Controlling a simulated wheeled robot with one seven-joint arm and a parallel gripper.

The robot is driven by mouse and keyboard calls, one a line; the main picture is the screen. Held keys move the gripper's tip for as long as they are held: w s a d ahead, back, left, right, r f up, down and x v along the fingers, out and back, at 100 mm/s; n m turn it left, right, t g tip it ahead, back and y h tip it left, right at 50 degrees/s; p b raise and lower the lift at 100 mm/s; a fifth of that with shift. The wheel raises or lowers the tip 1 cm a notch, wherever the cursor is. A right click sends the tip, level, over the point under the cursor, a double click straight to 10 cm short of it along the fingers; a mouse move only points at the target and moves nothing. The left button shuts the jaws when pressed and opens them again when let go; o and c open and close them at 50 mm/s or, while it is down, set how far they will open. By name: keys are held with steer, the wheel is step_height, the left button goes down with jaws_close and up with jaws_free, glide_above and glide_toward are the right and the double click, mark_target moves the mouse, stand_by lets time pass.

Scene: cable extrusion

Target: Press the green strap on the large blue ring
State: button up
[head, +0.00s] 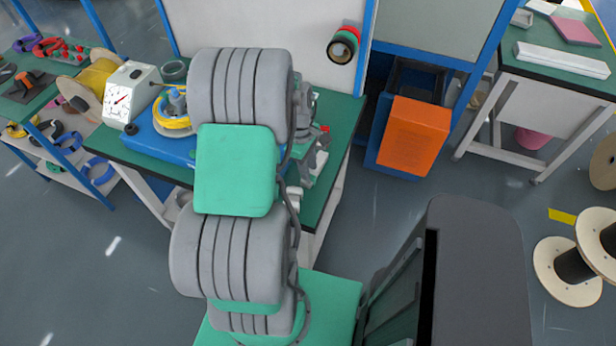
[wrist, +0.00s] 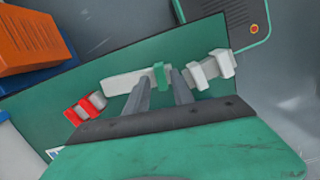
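My gripper (wrist: 161,76) shows in the wrist view as two grey fingers, spread apart, above the green bench top. A small green strap-like piece (wrist: 160,77) lies between and beyond the fingertips, against a white bar; I cannot tell whether they touch it. No large blue ring shows in the wrist view. In the head view, a blue coil (head: 98,172) lies on the left rack's lower shelf; I cannot tell whether it is the large ring.
A red-and-grey part (wrist: 85,108) and white blocks (wrist: 221,64) are on the bench near my fingers. An orange bin (head: 413,137) stands right of the bench (head: 334,137).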

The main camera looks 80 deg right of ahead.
steer(key=shift+f+b, duration=0.65)
steer(key=shift+f, duration=0.5)
steer(key=shift+r+p, duration=0.25)
steer(key=shift+p, duration=0.05)
steer(key=shift+c, duration=0.3)
jaws_close()
step_height(320, 180, up, 8)
steer(key=p, duration=0.6)
